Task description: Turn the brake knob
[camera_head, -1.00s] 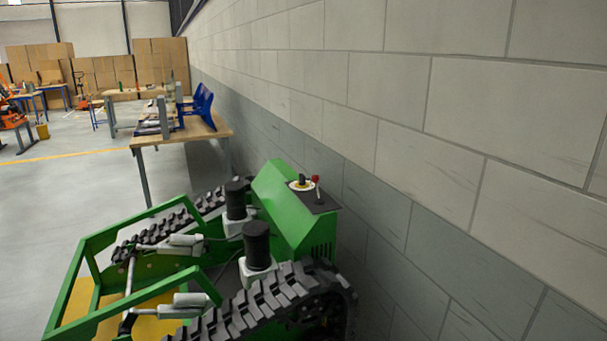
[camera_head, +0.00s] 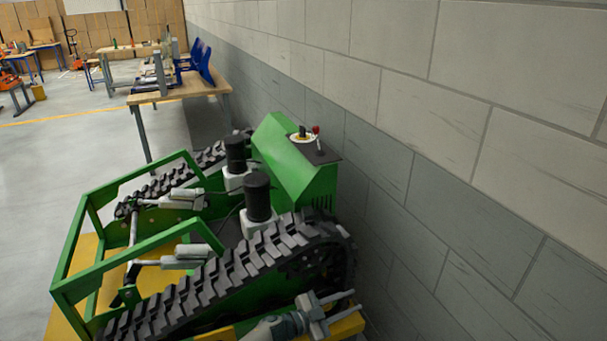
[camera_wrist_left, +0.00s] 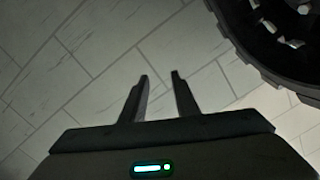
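The green tracked carrier (camera_head: 287,170) stands beside the wall. On its dark top panel (camera_head: 318,153) is a small black knob (camera_head: 302,131) on a pale yellow-rimmed disc (camera_head: 300,139). A lever with a red ball (camera_head: 316,131) stands just right of it. My left gripper (camera_head: 354,301) is low in the head view, in front of the near track and well below the panel, touching no knob. Its two fingers are apart and empty, as the left wrist view (camera_wrist_left: 161,77) also shows. My right gripper is out of view.
The near black track (camera_head: 225,275) lies beside my left gripper. Two black cylinders (camera_head: 258,196) stand on the carrier. The block wall (camera_head: 450,190) runs close along the right. A wooden table (camera_head: 180,92) stands behind the carrier. Grey floor is open at the left.

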